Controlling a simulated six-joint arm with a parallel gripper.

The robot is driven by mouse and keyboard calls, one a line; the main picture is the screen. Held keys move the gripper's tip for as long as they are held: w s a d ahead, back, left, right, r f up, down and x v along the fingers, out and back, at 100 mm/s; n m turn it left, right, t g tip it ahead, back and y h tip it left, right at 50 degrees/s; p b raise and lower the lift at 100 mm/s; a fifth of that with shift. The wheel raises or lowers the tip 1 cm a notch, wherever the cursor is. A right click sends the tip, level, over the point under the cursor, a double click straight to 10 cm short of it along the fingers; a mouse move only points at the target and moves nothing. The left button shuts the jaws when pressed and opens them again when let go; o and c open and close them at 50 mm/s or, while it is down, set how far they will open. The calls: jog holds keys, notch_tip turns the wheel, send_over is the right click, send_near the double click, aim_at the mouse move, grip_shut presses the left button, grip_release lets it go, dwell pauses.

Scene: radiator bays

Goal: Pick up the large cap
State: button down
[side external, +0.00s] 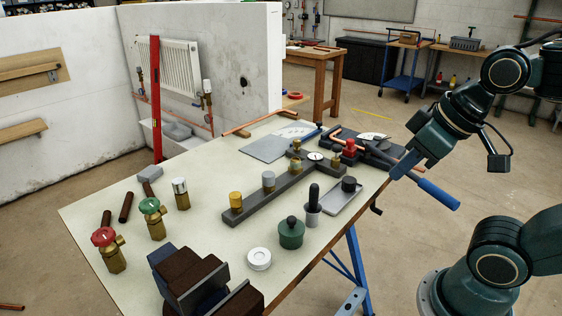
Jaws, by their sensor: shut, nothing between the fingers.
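Several cap-like pieces are in view, and I cannot tell for sure which is the large cap. A brass cap (236,200), a grey cap (268,181) and another brass cap (295,166) stand along a dark bar (252,205). A black cap (349,184) is on a grey tray (342,200). A white round piece (259,258) lies flat near the front edge. My gripper (398,172) is shut and empty at the right edge of the table, right of these pieces. Its fingertips are small and partly unclear against the tools behind.
A blue-handled tool (438,194) juts past the table's right edge beside my gripper. A green lidded pot (291,233) and a black-handled tool (313,205) stand front centre. Valves with red (104,237) and green (150,206) knobs stand left.

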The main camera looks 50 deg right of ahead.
jog(key=c, duration=0.8)
grip_release()
jog(key=shift+o, duration=0.2)
jog(key=shift+w, duration=0.1)
jog(key=w+d+m+g, duration=0.3)
jog(key=w+d+m, duration=0.6)
jog(key=w+m, duration=0.35)
jog(key=w+d+f+m+g, duration=0.1)
jog(key=w+d+f+m, duration=0.2)
jog(key=d, duration=0.4)
jog(key=w+d+f+m+g, duration=0.1)
jog(key=w+d+f+m, duration=0.3)
jog(key=d+f+m, duration=0.2)
jog(key=shift+w+d+f+m+g, duration=0.25)
jog(key=shift+d+f+m+g, duration=0.05)
jog(key=shift+d+m, duration=0.75)
